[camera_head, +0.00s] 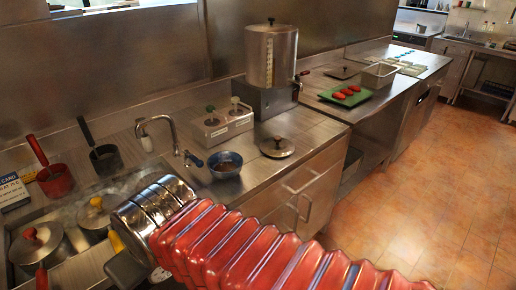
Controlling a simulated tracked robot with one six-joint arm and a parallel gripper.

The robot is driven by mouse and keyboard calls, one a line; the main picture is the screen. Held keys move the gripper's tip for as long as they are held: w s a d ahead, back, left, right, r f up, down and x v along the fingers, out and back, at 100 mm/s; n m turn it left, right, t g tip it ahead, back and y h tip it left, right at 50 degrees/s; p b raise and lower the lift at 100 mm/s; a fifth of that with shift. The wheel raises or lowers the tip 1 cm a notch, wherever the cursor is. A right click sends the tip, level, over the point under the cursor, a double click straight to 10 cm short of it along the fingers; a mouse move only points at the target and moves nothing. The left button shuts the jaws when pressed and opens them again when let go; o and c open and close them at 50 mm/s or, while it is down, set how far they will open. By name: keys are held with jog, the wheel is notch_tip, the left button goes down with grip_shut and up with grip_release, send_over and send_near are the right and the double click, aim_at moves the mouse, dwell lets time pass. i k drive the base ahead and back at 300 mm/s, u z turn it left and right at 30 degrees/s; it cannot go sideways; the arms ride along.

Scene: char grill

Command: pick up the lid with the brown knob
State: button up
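A round metal lid (272,152) with a small dark knob that looks brown lies flat on the steel counter, right of the blue bowl. Two lidded pots sit in the recessed steel unit at the left. I cannot tell for sure which knob the task means. My arm, with red ribbed sleeve and shiny metal rings, crosses the lower middle in front of the counter.
A blue bowl (225,165), a tap (160,125) and a steel holder with knobbed containers (218,127) stand near the lid. A tall urn (271,57) rises behind. Red (56,182) and black (106,160) handled pots stand left. Open tiled floor lies right.

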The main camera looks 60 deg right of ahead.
aim_at(277, 146)
jog(key=u, duration=1.8)
jog(key=k, duration=2)
jog(key=z, duration=1.05)
